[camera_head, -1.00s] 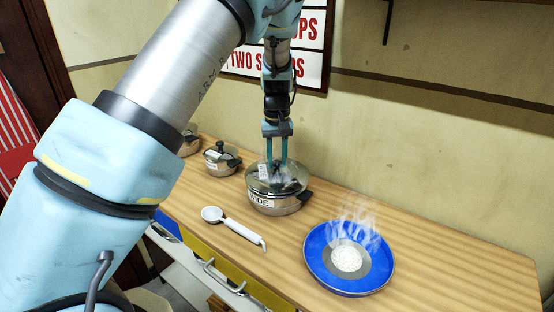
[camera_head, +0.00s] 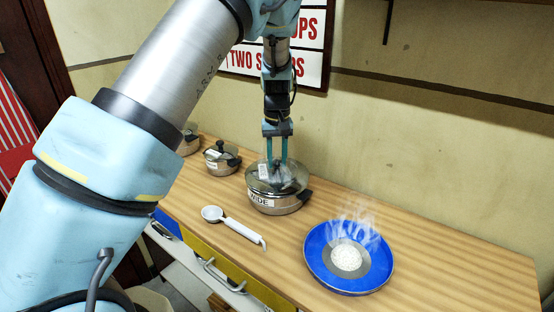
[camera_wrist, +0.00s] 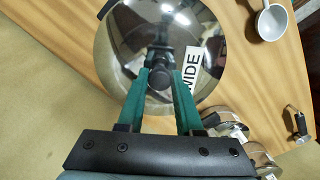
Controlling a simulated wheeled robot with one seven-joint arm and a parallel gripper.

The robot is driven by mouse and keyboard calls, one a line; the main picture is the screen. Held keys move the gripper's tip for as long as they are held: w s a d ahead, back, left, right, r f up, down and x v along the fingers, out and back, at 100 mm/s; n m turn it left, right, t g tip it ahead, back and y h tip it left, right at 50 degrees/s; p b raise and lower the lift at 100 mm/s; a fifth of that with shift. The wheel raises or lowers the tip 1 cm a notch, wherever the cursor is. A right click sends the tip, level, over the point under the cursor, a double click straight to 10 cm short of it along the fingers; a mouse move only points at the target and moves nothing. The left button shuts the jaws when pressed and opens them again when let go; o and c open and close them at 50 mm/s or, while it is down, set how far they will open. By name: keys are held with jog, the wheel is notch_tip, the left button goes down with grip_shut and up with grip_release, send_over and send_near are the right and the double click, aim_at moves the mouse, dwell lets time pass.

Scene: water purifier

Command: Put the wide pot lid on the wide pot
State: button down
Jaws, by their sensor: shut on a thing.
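The wide pot (camera_head: 276,203) is a steel pot with a "WIDE" label and dark handles, standing on the wooden counter. The wide pot lid (camera_head: 262,184) is shiny steel with a dark knob and lies over the pot's top. In the head view I cannot tell whether it sits fully flush on the rim. My gripper (camera_head: 277,178) points down from above, shut on the lid's knob. In the wrist view the lid (camera_wrist: 130,55) fills the middle, its own "WIDE" label beside the fingers, and the gripper (camera_wrist: 160,80) has the knob between its green fingers. The lid hides the pot there.
Left of the wide pot stand smaller lidded pots (camera_head: 220,163). A white ladle (camera_head: 238,228) lies in front. A blue pan (camera_head: 320,272) with steaming white contents is at the right. The wall is close behind; the counter's right end is clear.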

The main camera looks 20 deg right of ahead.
aim_at(277, 161)
jog(key=shift+f, duration=0.65)
dwell(0.5)
jog(key=c, duration=0.8)
grip_release()
jog(key=shift+c, duration=0.2)
jog(key=shift+r, duration=0.15)
notch_tip(277, 161, up, 11)
jog(key=p, duration=0.7)
jog(key=shift+p, duration=0.3)
